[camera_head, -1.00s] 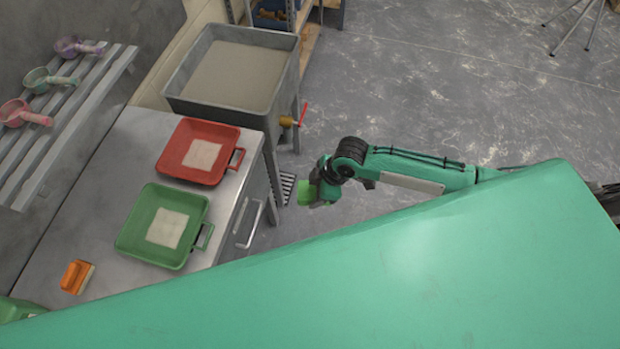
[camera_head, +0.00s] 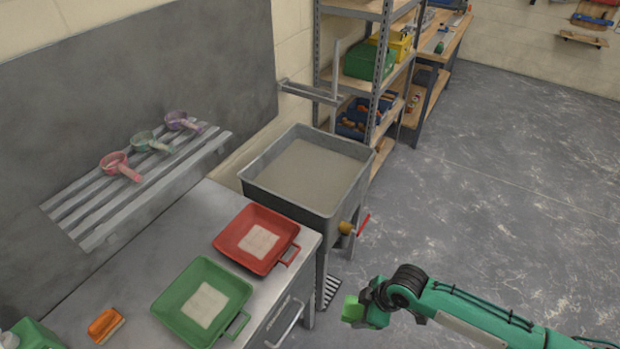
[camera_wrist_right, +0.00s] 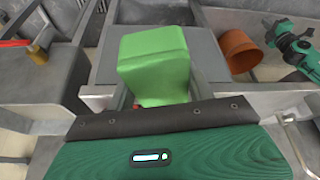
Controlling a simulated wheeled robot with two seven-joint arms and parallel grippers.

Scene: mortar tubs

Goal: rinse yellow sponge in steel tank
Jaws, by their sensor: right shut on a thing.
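The steel tank (camera_head: 362,178) stands past the counter's far end, a grey rectangular tub on legs, filled with flat grey-beige contents. A brass tap with a red handle sits on its right side. My right gripper (camera_head: 362,307) is shut on a bright green block (camera_head: 352,309), which also fills the middle of the right wrist view (camera_wrist_right: 155,65). The block is in the air, in front of the tank and to the right of the counter, apart from both. I see no yellow sponge. An orange sponge-like block (camera_head: 104,324) lies on the counter.
A red tray (camera_head: 283,226) and a green tray (camera_head: 236,284), each with a pale square, lie on the counter (camera_head: 185,220). Several scoops rest on a slatted wall rack (camera_head: 95,222). Shelving (camera_head: 318,45) stands behind the tank. The floor at right is clear.

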